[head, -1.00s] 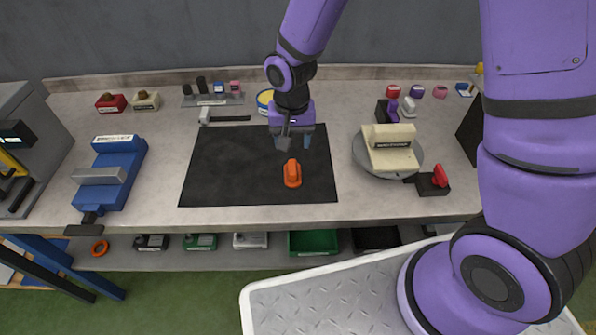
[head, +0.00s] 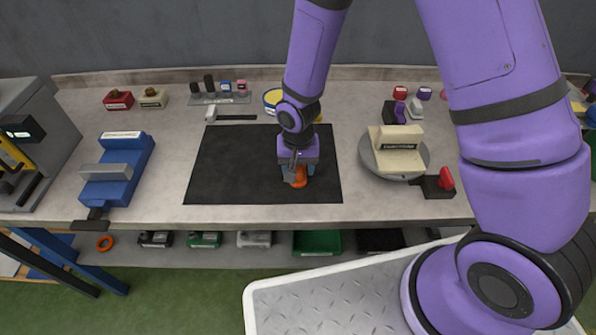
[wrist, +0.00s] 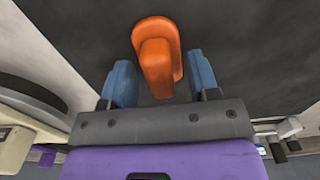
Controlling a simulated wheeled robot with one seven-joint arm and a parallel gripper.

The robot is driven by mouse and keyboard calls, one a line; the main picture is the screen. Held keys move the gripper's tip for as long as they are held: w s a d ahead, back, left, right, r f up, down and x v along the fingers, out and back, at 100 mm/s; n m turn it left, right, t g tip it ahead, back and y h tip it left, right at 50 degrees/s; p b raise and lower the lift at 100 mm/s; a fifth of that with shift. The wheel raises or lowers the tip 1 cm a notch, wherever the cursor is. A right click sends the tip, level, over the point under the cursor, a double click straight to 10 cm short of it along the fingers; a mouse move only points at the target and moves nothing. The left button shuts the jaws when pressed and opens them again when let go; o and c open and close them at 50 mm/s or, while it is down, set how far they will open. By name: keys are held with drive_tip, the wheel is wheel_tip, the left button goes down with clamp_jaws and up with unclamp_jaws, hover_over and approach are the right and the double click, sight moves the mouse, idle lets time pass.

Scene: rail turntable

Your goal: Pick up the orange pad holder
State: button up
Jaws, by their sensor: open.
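The orange pad holder (head: 300,179) lies on the black mat (head: 225,170) on the workbench. In the head view my gripper (head: 297,174) is right over it and hides part of it. In the wrist view the orange pad holder (wrist: 157,55) shows its raised grip, which reaches in between the two blue fingers of my gripper (wrist: 161,80). The fingers are apart, one on each side of the grip, with a gap on both sides.
A blue vise (head: 118,170) stands to the left. On the right a cream block sits on a round turntable (head: 424,160), with a red-handled switch (head: 440,184) beside it. A yellow-and-blue tin (head: 271,99) stands behind the mat. The mat's left part is clear.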

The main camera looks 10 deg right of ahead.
drive_tip(key=shift+c, duration=0.4)
drive_tip(key=c, duration=0.9)
drive_tip(key=shift+c, duration=0.2)
